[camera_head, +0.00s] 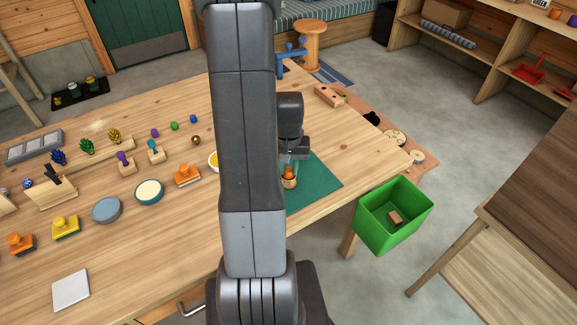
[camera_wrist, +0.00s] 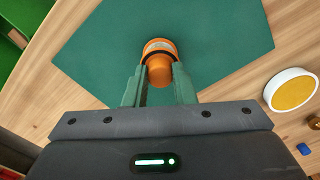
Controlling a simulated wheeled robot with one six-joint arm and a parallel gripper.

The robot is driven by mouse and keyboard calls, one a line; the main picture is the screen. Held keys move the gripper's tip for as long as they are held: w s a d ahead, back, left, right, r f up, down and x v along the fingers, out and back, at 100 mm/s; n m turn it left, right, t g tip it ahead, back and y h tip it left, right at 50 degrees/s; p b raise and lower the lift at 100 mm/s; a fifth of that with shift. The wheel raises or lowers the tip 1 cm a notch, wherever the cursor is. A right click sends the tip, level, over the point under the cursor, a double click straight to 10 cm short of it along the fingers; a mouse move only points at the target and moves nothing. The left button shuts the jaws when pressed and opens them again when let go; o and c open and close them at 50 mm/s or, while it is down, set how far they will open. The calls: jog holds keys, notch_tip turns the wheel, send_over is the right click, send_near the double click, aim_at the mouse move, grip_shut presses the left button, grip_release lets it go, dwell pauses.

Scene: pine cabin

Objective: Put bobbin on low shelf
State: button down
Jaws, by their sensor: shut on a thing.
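An orange bobbin (camera_head: 289,179) is at the green mat on the workbench, and in the wrist view the bobbin (camera_wrist: 159,68) sits between the fingertips. My gripper (camera_head: 292,160) is shut on it; the wrist view shows a finger of the gripper (camera_wrist: 159,82) on each side. I cannot tell whether the bobbin touches the mat (camera_wrist: 225,35). A wooden shelf unit (camera_head: 475,62) stands at the back right, and a side table with a low pale board (camera_head: 490,265) stands at the right. I cannot tell which is the low shelf.
The workbench (camera_head: 190,240) holds stamps, bowls and several small items left of my arm. A green bin (camera_head: 392,216) with a small block inside is at the bench's right edge. A red dustpan (camera_head: 528,70) lies on the shelf unit. Grey floor (camera_head: 440,130) is open between.

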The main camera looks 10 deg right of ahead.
jog(key=shift+f, duration=0.2)
jog(key=c, duration=1.2)
grip_release()
jog(key=shift+r, duration=0.2)
